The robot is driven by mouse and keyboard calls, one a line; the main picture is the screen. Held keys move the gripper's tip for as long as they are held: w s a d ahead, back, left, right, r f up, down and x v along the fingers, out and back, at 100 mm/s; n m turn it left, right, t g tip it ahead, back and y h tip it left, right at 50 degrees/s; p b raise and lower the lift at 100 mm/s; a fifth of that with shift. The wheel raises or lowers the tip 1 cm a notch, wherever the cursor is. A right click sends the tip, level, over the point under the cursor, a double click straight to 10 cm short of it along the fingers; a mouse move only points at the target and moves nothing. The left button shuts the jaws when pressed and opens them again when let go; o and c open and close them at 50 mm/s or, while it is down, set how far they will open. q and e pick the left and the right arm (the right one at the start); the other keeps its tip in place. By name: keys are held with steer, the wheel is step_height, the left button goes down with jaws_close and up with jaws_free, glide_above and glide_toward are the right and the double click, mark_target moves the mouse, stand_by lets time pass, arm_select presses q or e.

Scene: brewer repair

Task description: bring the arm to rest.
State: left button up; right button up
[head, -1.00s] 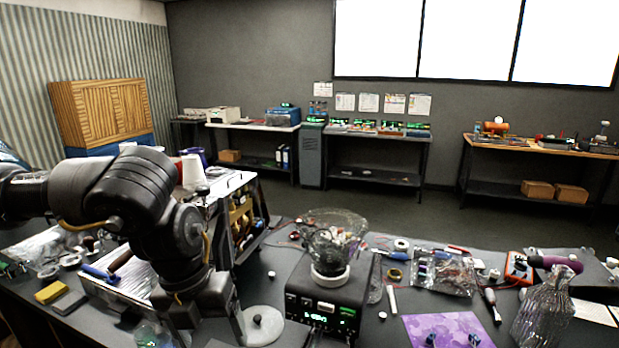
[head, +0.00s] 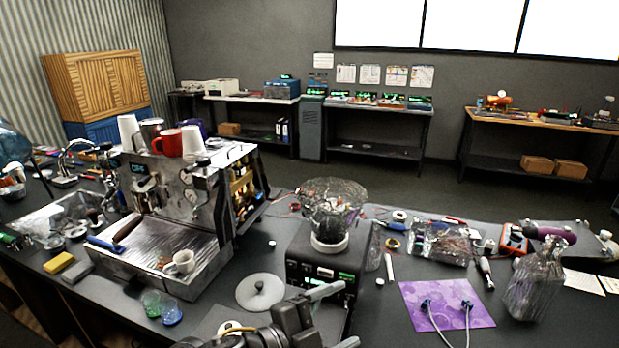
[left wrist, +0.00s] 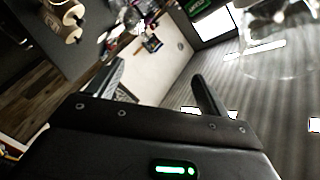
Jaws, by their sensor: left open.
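My left gripper (head: 347,315) shows at the bottom middle of the head view, low over the front of the bench. Its two fingers are spread apart with nothing between them. In the left wrist view the same gripper (left wrist: 158,70) has its fingers apart and empty, with the room tilted behind them. The gripper is just in front of the black brewer base (head: 318,262), which carries a glass vessel (head: 333,205) with small parts inside. I cannot tell whether they touch. My right gripper is not in view.
A round lid (head: 260,291) lies near my gripper. A purple mat (head: 445,304) and a glass bottle (head: 535,285) are at right.

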arm_select(q)
steer(key=s+a+f+n+t+y, duration=0.1)
steer(key=s+a+f+n+y, duration=0.1)
steer(key=a+f+n+y, duration=1)
steer(key=s+a+f+n+g+y, duration=0.2)
steer(key=s+a+f+n+g, duration=0.5)
steer(key=s+a+f, duration=1)
step_height(320, 180, down, 35)
steer(key=n+b, duration=0.1)
steer(key=b, duration=1.1)
steer(key=s+a+f+b, duration=0.1)
steer(key=s+f+b, duration=0.2)
steer(key=f, duration=0.6)
steer(key=s+a+f+g+b, duration=0.1)
steer(key=s+a+f+b, duration=0.1)
steer(key=s+f, duration=0.6)
steer(key=s+a+f+b, duration=0.1)
steer(key=s+f+b, duration=0.3)
steer(key=f, duration=0.6)
steer(key=shift+s+a+g, duration=0.25)
steer(key=shift+s+g, duration=0.05)
steer(key=shift+s, duration=0.85)
